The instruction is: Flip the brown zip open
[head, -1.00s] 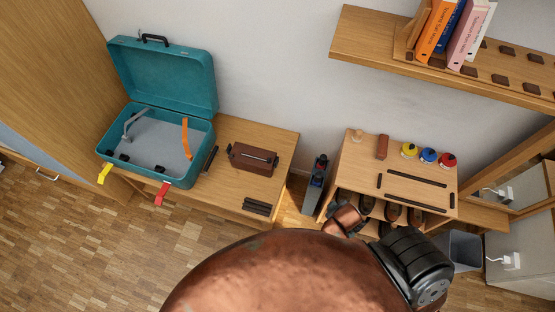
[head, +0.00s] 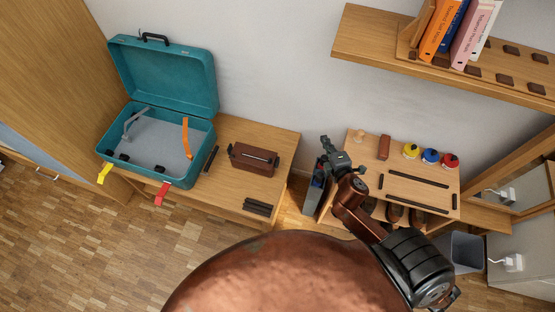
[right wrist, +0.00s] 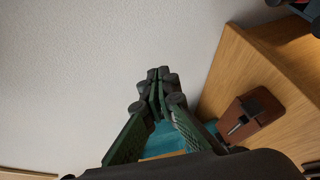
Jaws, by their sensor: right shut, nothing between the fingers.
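My left gripper is not in view.
An open teal suitcase (head: 203,156) stands left of the case on the table (head: 235,194). Dark bars (head: 257,208) lie at the table's front edge. The shelf unit (head: 358,182) carries coloured pots. A wall shelf (head: 375,52) with books hangs above right.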

